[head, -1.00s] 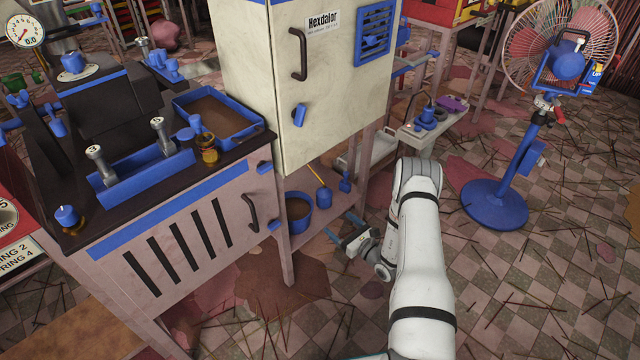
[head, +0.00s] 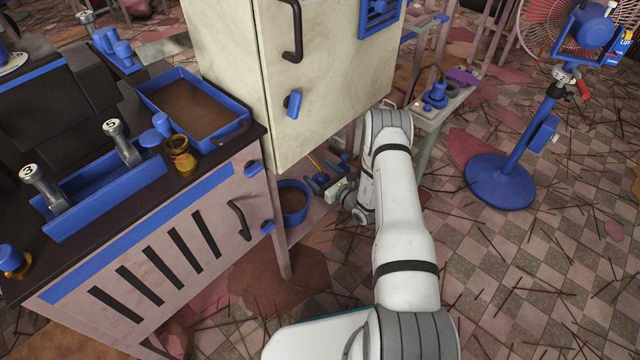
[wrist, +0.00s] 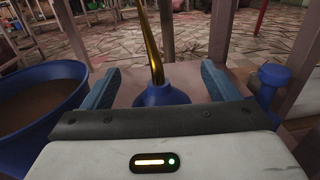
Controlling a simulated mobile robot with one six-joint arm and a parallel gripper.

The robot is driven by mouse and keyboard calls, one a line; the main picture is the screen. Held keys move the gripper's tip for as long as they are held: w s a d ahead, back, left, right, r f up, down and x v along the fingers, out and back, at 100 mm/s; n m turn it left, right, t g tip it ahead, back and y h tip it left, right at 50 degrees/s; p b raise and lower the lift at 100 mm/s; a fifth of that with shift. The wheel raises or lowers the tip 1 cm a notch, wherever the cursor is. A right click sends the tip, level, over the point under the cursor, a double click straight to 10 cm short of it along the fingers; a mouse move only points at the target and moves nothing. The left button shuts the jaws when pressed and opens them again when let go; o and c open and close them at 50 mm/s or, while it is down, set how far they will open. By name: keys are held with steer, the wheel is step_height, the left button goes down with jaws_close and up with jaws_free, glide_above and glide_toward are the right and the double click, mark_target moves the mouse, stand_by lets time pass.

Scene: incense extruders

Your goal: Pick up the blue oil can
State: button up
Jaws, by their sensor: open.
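The blue oil can (wrist: 163,95) with its thin gold spout stands on the low shelf under the cream cabinet. In the wrist view it lies between the two fingers of my gripper (wrist: 159,74), its lower part hidden behind the gripper body. The fingers are apart, with a visible gap on each side of the can. In the head view my gripper (head: 323,175) reaches in under the cabinet, and only the can's spout (head: 313,160) shows clearly there.
A blue bowl of brown material (wrist: 38,100) stands close on the left, also seen in the head view (head: 292,203). A small blue object (wrist: 270,85) stands close on the right. The cabinet (head: 250,80) overhangs the shelf, and table legs stand around it.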

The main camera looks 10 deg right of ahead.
steer(key=shift+x, duration=0.9)
steer(key=c, duration=1.3)
steer(key=shift+r, duration=0.1)
